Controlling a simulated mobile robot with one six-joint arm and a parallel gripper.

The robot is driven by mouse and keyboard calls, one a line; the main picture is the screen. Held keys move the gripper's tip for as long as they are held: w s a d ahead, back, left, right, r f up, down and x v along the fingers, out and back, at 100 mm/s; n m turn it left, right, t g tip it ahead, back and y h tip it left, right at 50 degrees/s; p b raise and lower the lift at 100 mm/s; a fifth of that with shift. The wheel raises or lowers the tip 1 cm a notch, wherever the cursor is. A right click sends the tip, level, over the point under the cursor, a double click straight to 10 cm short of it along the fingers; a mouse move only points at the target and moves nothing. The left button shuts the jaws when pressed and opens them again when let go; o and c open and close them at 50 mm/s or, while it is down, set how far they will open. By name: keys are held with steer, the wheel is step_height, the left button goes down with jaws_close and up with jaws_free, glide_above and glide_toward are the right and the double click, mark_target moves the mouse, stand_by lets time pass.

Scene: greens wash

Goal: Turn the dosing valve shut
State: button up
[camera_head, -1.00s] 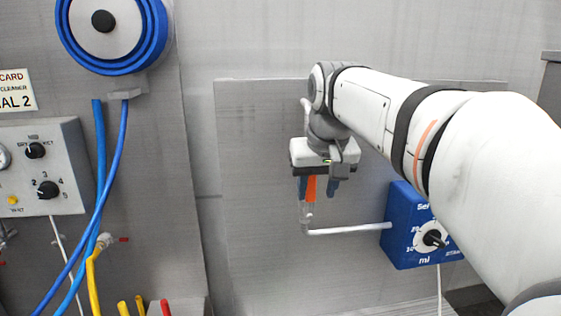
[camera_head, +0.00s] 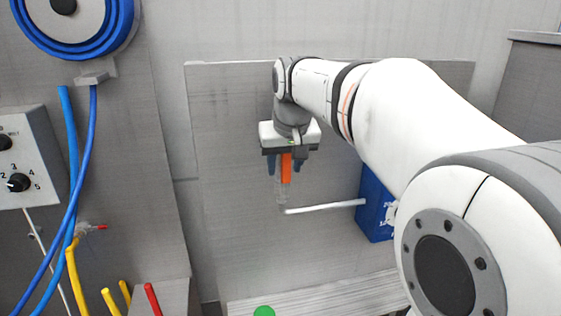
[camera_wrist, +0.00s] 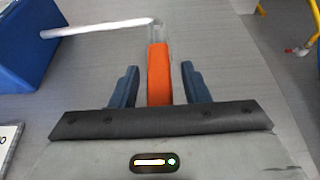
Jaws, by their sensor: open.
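The dosing valve shows as an orange lever (camera_head: 286,168) with a clear grey fitting below it, at the end of a white pipe (camera_head: 325,207). The pipe runs right to a blue dosing box (camera_head: 374,205), partly hidden by my arm. My gripper (camera_wrist: 160,85) is open and points down, with a dark blue finger on each side of the orange lever (camera_wrist: 159,72). Gaps show between the lever and both fingers in the wrist view. The lever's upper end is hidden behind my gripper's body.
A grey panel (camera_head: 228,130) stands behind the valve. A grey ribbed surface (camera_head: 330,297) lies below, with a green round thing (camera_head: 264,311) at its front. At left are a blue hose reel (camera_head: 130,20), blue hoses (camera_head: 72,150) and a control box (camera_head: 25,160).

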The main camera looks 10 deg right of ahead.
jaws_close()
stand_by(0.4)
